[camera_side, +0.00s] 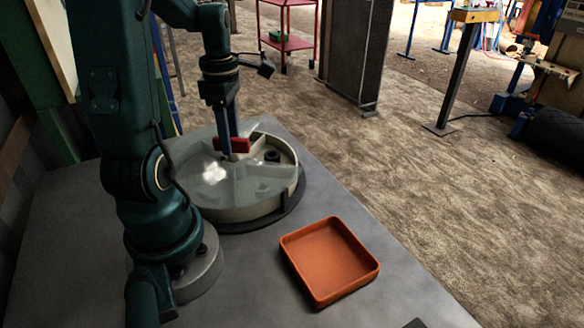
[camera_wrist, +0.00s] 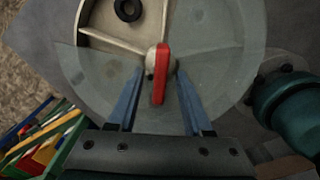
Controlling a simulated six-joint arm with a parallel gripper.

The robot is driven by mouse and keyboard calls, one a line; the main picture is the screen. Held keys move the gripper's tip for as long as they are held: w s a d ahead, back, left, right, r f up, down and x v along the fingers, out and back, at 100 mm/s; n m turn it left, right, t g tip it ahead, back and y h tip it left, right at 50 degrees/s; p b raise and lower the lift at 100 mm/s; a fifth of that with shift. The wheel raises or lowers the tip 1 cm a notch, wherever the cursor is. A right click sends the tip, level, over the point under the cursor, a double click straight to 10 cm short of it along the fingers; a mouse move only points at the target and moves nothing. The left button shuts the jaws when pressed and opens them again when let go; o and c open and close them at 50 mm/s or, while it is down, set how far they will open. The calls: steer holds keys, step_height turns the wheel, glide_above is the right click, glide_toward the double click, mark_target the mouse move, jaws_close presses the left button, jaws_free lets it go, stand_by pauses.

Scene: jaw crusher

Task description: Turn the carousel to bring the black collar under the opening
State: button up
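The carousel (camera_side: 240,212) is a round beige tray with divided compartments under a clear lid (camera_side: 205,178). A red handle (camera_side: 231,145) stands at its hub and also shows in the wrist view (camera_wrist: 161,75). The lid's uncovered sector is at the upper left in the wrist view. The black collar (camera_wrist: 127,9), a dark ring, lies in a compartment within that sector; it appears as a dark spot in the side view (camera_side: 271,156). My gripper (camera_wrist: 160,72) is over the hub with its blue fingers apart, one on each side of the handle, with gaps visible.
An empty orange tray (camera_side: 330,262) lies on the grey table (camera_side: 400,290) in front of the carousel, to the right. A dim dark shape (camera_side: 262,188) shows through the lid. The table is clear between the tray and its right edge.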

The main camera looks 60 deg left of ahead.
steer(key=shift+r, duration=2.6)
steer(key=d+r+m+t, duration=0.1)
steer(key=d+m+t, duration=0.4)
steer(key=d+m, duration=1.5)
steer(key=m, duration=0.8)
steer(key=shift+r+m+t, duration=0.25)
steer(key=shift+m+t, duration=0.05)
steer(key=shift+m, duration=0.1)
